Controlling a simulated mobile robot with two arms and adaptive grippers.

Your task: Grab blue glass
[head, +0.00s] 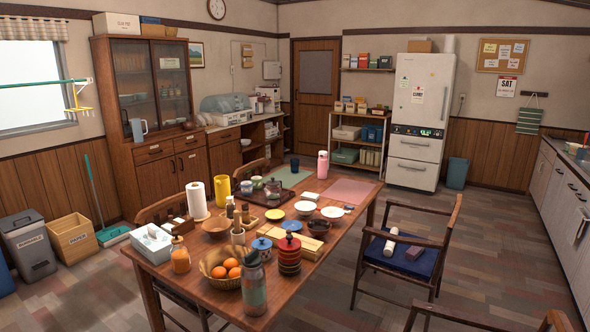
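A small dark blue glass (295,166) stands upright at the far end of the wooden dining table (215,298). It is at or by the back edge of a green placemat (283,177), to the left of a pink bottle (323,164). The glass looks unobstructed, but it is small in the view and its inside cannot be made out. Neither of my grippers shows in the head view.
A chair (405,245) stands at the right side. Floor (480,245) is open farther right.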

